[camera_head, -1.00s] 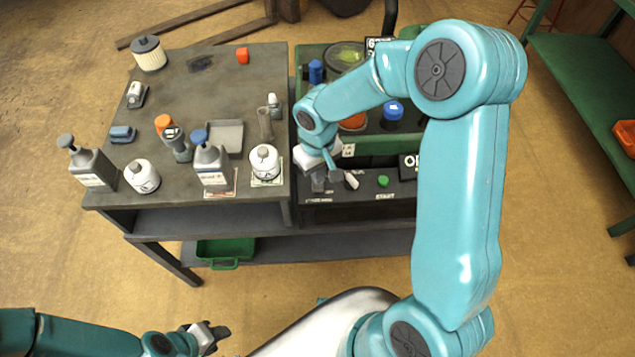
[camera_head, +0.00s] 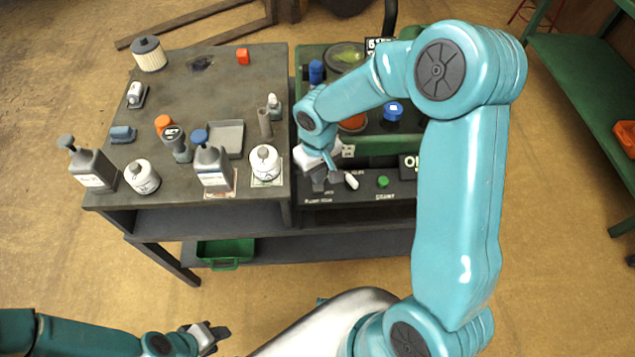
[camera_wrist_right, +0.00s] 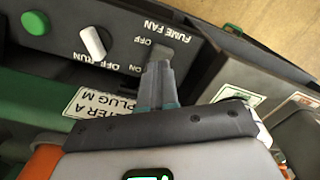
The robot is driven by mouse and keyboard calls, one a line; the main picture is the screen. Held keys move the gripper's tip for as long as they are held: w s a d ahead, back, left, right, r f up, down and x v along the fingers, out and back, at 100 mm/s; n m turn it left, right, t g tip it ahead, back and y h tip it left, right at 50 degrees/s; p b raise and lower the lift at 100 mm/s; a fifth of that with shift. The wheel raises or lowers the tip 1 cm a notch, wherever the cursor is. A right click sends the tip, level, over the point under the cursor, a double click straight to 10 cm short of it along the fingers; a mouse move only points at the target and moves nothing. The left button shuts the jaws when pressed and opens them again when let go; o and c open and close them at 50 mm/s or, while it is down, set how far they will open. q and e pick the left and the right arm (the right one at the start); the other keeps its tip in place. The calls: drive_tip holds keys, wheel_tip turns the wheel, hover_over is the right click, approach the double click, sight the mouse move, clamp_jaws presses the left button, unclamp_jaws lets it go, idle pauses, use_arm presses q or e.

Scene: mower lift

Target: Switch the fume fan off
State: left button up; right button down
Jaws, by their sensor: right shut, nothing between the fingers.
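The fume fan switch (camera_wrist_right: 163,50) is a grey piece on the dark control panel (camera_wrist_right: 115,45), under the printed label FUME FAN, with OFF and ON marks beside it. My right gripper (camera_wrist_right: 158,68) is shut and empty, its fingertips right at the switch. Whether they touch it, and the exact lever position, I cannot tell. In the head view my right gripper (camera_head: 320,180) is over the left end of the panel and hides the switch. My left gripper (camera_head: 217,332) is low at the front, away from the bench; its jaw opening is unclear.
A white rotary knob (camera_wrist_right: 93,42) and a green button (camera_wrist_right: 35,22) sit on the same panel beside the switch. Bottles and cans, including a white can (camera_head: 265,163), stand on the grey bench (camera_head: 215,85) to the left. A green tray (camera_head: 225,250) lies on the lower shelf.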

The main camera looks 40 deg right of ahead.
drive_tip(key=shift+f+b, duration=1.3)
drive_tip(key=shift+f, duration=0.1)
idle(0.9)
drive_tip(key=shift+r+p, duration=2.5)
drive_tip(key=shift+r, duration=1.1)
drive_tip(key=shift+s+f, duration=0.1)
